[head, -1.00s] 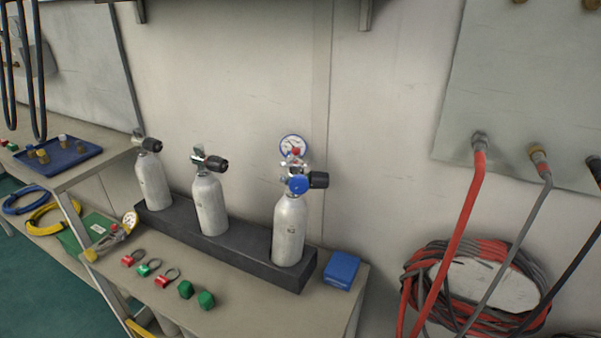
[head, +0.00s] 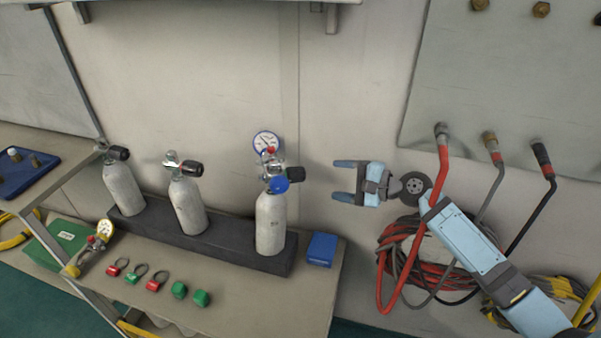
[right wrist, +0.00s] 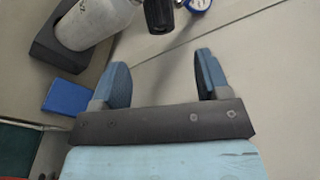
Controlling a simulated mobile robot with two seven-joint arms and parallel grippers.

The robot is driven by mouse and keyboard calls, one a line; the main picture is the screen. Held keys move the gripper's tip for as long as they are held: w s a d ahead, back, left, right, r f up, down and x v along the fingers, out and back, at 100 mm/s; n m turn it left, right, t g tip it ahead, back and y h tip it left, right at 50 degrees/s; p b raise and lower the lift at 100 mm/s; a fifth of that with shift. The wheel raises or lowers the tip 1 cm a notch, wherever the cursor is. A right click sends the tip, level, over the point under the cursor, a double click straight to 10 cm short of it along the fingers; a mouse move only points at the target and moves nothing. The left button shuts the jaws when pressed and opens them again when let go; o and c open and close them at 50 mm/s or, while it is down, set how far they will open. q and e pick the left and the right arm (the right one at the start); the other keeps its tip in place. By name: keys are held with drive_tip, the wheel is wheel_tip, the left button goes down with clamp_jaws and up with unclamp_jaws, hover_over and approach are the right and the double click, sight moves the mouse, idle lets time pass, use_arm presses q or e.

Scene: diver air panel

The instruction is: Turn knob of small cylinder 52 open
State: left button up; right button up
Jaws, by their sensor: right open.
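Three pale small cylinders stand upright in a dark rack (head: 155,228), each with a black side knob. The right cylinder (head: 270,225) carries a regulator with a blue cap and a round gauge (head: 265,144); its black knob (head: 295,174) points right. The middle cylinder (head: 188,207) and left cylinder (head: 123,190) have bare valves. I cannot read their numbers for sure. My right gripper (head: 342,180) is open and empty, right of the right cylinder's knob and apart from it. In the right wrist view that knob (right wrist: 158,14) lies beyond the open fingers. My left gripper is not in view.
A blue box (head: 322,248) lies right of the rack. Red and green tagged rings, green caps (head: 201,298) and a yellow gauge tool (head: 90,250) lie in front. Hoses (head: 441,185) hang from the wall panel near my right arm. The wall stands close behind.

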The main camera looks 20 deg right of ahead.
sight(305, 176)
drive_tip(key=x, duration=1)
drive_tip(key=shift+w+a, duration=0.25)
drive_tip(key=shift+a, duration=0.05)
drive_tip(key=shift+f, duration=0.1)
drive_tip(key=c, duration=0.9)
